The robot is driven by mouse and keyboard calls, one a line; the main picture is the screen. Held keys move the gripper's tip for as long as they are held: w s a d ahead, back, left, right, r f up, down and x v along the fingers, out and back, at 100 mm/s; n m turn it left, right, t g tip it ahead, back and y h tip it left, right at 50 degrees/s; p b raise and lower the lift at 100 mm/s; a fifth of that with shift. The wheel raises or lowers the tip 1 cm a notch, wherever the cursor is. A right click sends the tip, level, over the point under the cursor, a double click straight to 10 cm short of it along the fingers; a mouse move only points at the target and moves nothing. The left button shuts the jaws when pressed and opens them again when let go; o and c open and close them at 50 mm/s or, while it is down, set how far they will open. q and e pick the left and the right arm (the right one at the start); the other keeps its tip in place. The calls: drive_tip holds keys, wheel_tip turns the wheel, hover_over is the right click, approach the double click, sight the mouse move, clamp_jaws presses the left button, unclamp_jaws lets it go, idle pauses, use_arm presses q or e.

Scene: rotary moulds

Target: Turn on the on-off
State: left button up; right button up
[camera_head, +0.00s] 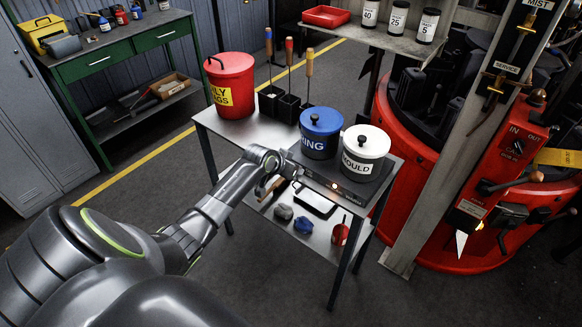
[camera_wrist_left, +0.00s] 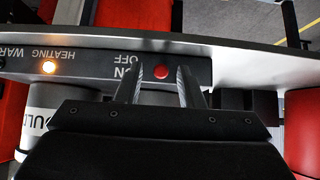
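The on-off (camera_wrist_left: 161,71) is a small red round button on the dark front panel of a heating plate (camera_head: 330,175). In the left wrist view, which is upside down, the label "ON OFF" (camera_wrist_left: 127,65) stands beside it. My left gripper (camera_wrist_left: 158,77) is open, with one fingertip on either side of the red button in that view. I cannot tell whether they touch the panel. In the head view my left gripper (camera_head: 288,168) is at the left end of the panel and hides the button. My right gripper is not in view.
An orange lamp (camera_wrist_left: 48,67) glows on the panel near "HEATING" and "WARM". A blue pot (camera_head: 320,143) and a white pot (camera_head: 362,163) stand on the plate. A red bin (camera_head: 232,70) and tool holders stand farther left on the metal table (camera_head: 222,124).

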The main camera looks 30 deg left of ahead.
use_arm(q)
drive_tip(key=b+v, duration=0.1)
drive_tip(key=v, duration=1.6)
drive_tip(key=shift+s+a+r, duration=0.1)
drive_tip(key=shift+s, duration=0.05)
drive_tip(key=s+a+f+n+g+y+b, duration=0.15)
drive_tip(key=a+f, duration=0.25)
drive_tip(key=f, duration=0.8)
drive_tip(key=s+a+f+n+g+y, duration=0.1)
drive_tip(key=s+a+f+n, duration=0.15)
drive_tip(key=f, duration=0.95)
drive_tip(key=s+f, duration=0.7)
drive_tip(key=f, duration=0.3)
drive_tip(key=s+d+f+m+g+b, duration=0.1)
drive_tip(key=s+d+f+g, duration=0.25)
drive_tip(key=s+f, duration=0.95)
drive_tip(key=s+d+f, duration=0.4)
drive_tip(key=s+d, duration=0.2)
drive_tip(key=s, duration=0.3)
drive_tip(key=s+d+f+m+g, duration=0.1)
drive_tip(key=s+d+f, duration=0.3)
drive_tip(key=s, duration=0.5)
drive_tip(key=shift+d+f+m+g+h+b, duration=0.3)
drive_tip(key=shift+d+f+h+b, duration=0.15)
drive_tip(key=shift+d, duration=0.4)
